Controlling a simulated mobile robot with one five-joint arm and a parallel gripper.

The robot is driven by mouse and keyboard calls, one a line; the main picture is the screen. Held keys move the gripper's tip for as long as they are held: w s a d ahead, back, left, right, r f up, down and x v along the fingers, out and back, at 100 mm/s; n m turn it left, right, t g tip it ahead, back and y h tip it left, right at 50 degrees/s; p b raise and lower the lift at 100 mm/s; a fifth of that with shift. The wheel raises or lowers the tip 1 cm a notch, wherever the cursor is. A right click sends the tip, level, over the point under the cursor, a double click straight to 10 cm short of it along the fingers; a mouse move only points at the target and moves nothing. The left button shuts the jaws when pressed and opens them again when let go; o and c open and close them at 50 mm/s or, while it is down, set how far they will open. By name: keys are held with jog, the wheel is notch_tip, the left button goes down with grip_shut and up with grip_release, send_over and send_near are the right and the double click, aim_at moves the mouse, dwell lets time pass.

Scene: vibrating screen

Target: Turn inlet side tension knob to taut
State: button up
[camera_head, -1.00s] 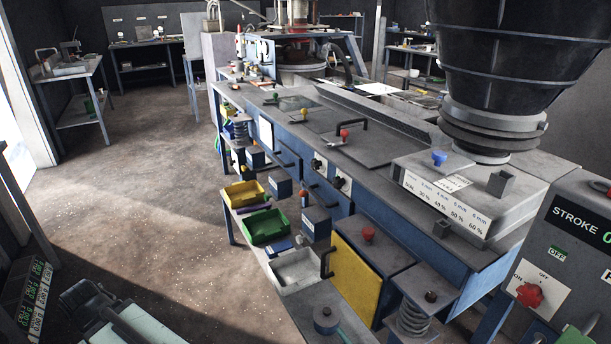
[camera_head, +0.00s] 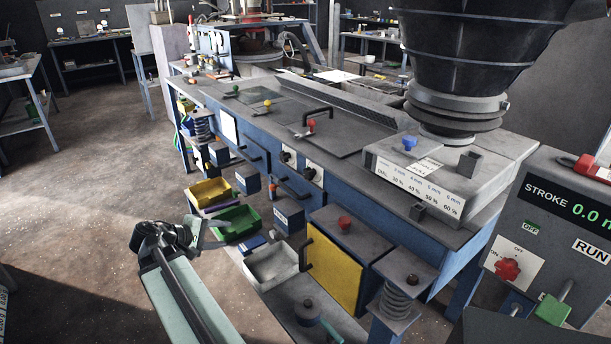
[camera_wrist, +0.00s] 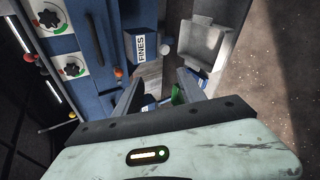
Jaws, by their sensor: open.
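Two black tension knobs on white dial plates sit on the blue side of the vibrating screen (camera_head: 235,128). In the head view one knob (camera_head: 286,158) is left of the other (camera_head: 313,174), which is nearer the hopper. Both knobs also show at the upper left of the wrist view, the upper one (camera_wrist: 47,18) and the lower one (camera_wrist: 70,67), with coloured arcs below them. Their labels are too small to read, so I cannot tell which is the inlet side. My gripper (camera_wrist: 168,78) is open and empty, apart from both knobs.
A blue FINES box (camera_wrist: 141,46) and a white tray (camera_wrist: 205,45) lie beyond my fingers. Yellow (camera_head: 208,192) and green (camera_head: 237,222) bins stand along the machine's side. A yellow panel (camera_head: 333,270) and a spring mount (camera_head: 398,299) are nearer. Floor at left is open.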

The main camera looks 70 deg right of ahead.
jog(key=s+d+r+g+h, duration=0.25)
jog(key=s+d+r, duration=0.25)
jog(key=s+d, duration=0.25)
jog(key=g+h, duration=0.2)
jog(key=g, duration=0.2)
send_near(307, 175)
jog(key=d, duration=0.2)
jog(key=shift+t+y, duration=0.25)
jog(key=x, duration=0.7)
jog(key=shift+s+d+r, duration=0.1)
jog(key=shift+s+r, duration=0.15)
jog(key=shift+s, duration=0.35)
grip_shut()
jog(key=shift+n, duration=0.3)
grip_release()
